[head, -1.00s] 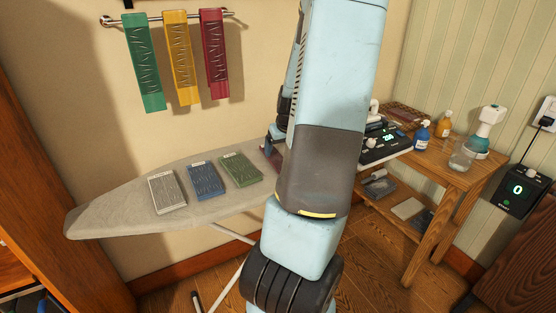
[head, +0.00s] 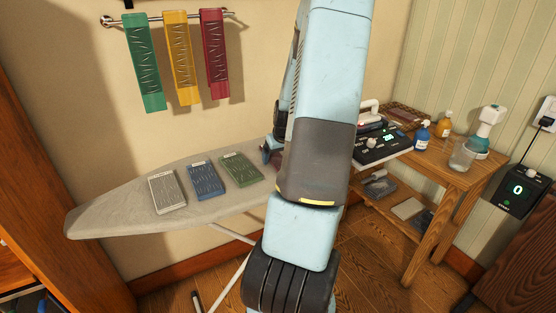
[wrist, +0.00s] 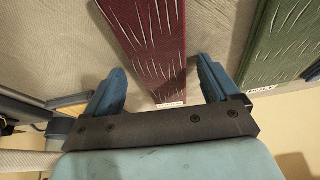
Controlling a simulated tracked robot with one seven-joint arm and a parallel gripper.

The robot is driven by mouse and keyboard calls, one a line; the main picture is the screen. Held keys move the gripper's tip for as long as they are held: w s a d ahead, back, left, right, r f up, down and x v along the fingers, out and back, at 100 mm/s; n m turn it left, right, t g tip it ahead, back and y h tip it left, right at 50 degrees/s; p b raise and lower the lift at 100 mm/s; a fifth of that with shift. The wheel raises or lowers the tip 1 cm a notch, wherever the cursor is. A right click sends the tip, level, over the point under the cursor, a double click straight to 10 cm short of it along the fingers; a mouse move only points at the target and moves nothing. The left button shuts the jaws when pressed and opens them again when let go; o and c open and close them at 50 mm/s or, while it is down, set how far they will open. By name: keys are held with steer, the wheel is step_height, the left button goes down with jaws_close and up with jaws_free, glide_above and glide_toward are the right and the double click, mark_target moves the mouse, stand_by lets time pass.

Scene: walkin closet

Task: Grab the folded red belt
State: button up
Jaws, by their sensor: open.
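The folded red belt (wrist: 150,40) lies on the grey ironing board in the wrist view, a dark red block with pale wavy marks and a small white label at its near end. My gripper (wrist: 160,70) is open, with one blue finger on each side of the belt's near end. I cannot tell whether the fingers touch it. In the head view my arm hides most of the belt; part of my gripper (head: 271,149) shows at the arm's left, over the board.
Green (head: 240,169), blue (head: 206,181) and grey (head: 166,191) folded pieces lie left on the ironing board (head: 105,213). Green, yellow and red strips hang from a wall rail (head: 190,16). A wooden table (head: 450,180) with bottles and a device stands at right.

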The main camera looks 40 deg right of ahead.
steer(key=c, duration=1.1)
steer(key=shift+c, duration=0.2)
